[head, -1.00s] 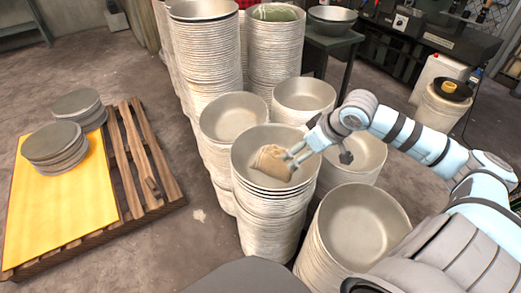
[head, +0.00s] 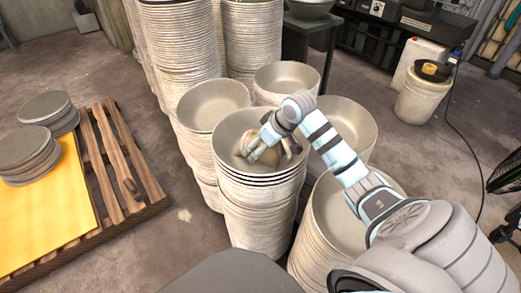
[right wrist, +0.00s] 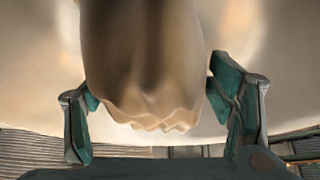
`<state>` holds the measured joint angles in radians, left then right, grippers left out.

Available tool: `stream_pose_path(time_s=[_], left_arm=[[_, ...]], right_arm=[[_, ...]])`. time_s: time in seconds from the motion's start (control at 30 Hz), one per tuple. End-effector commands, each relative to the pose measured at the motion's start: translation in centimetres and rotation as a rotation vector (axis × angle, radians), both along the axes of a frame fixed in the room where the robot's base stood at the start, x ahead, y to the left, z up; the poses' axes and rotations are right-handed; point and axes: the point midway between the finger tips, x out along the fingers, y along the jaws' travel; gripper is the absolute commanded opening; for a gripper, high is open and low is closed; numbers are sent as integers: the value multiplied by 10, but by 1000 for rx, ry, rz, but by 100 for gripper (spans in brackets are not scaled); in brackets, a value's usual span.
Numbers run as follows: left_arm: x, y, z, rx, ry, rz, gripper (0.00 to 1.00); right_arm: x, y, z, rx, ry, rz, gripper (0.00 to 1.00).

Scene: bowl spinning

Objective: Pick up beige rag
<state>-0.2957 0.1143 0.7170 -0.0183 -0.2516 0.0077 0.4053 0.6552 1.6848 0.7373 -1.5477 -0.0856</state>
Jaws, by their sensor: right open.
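The beige rag (head: 262,157) lies crumpled inside the top bowl (head: 228,152) of the front middle stack. In the right wrist view the rag (right wrist: 145,70) fills the upper middle and hangs between the two fingers. My right gripper (head: 250,155) reaches down into that bowl over the rag and hides part of it. In the right wrist view the gripper (right wrist: 155,115) is open, with one green-padded finger on each side of the rag. I cannot tell whether the fingers touch it. My left gripper is not in view.
Tall bowl stacks stand close around, including a left one (head: 213,103), a back one (head: 287,78) and a right one (head: 347,128). A wooden pallet (head: 125,165) with a yellow sheet (head: 50,215) and grey discs stands at the left. Bare floor lies between.

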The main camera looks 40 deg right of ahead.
Motion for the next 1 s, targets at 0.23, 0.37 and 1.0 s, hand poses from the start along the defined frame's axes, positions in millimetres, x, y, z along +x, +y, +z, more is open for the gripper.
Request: stream_pose_path(time_s=[0.23,0.37,1.0], left_arm=[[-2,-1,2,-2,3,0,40],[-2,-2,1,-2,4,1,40],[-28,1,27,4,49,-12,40]], right_arm=[[0,0,2,-1,0,0,55],[-1,-1,2,0,-1,-1,34],[0,-1,66,-1,-5,-1,24]])
